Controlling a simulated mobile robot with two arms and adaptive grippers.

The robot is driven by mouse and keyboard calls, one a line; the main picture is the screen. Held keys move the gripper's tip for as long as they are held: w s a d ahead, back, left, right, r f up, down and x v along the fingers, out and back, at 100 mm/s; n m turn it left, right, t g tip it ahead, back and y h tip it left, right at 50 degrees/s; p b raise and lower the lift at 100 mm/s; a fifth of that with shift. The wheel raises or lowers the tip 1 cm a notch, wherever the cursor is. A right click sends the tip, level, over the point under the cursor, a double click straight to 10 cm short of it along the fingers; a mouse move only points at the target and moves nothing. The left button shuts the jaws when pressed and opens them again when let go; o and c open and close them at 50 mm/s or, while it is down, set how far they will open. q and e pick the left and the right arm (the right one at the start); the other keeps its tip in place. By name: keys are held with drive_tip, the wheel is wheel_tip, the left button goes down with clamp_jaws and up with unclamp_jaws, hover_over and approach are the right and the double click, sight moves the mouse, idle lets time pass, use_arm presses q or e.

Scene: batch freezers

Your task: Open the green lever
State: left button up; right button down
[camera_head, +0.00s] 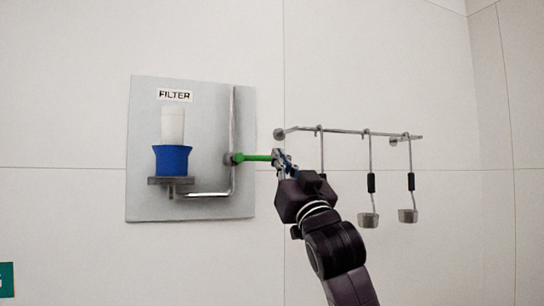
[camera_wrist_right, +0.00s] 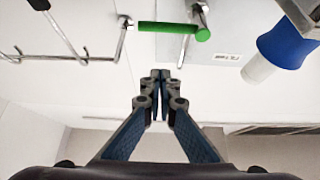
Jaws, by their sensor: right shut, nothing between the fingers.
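The green lever (camera_head: 254,157) sticks out level to the right from a vertical pipe (camera_head: 233,125) on the grey filter panel. My right gripper (camera_head: 279,158) is at the lever's free right end in the head view. In the right wrist view, the green lever (camera_wrist_right: 172,28) lies across the top, beyond the fingertips. The right gripper (camera_wrist_right: 160,76) shows its fingers together there, with nothing between them. A gap shows in the picture between fingertips and lever. My left gripper is in neither view.
The panel (camera_head: 195,95) also carries a blue and white filter (camera_head: 172,160) on a bracket. To the right, a wall rail (camera_head: 350,132) holds hanging ladles (camera_head: 369,218) close to my right arm. The wall below the panel is clear.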

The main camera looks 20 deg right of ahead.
wheel_tip(320, 180, up, 6)
drive_tip(key=p, duration=0.6)
hover_over(254, 159)
drive_tip(key=s+d, duration=0.3)
drive_tip(key=f, duration=0.2)
drive_tip(key=w+f, duration=0.1)
drive_tip(key=f, duration=0.1)
drive_tip(key=shift+w+a+f+p, duration=0.1)
drive_tip(key=shift+w+f+p, duration=0.05)
drive_tip(key=shift+f+p, duration=0.2)
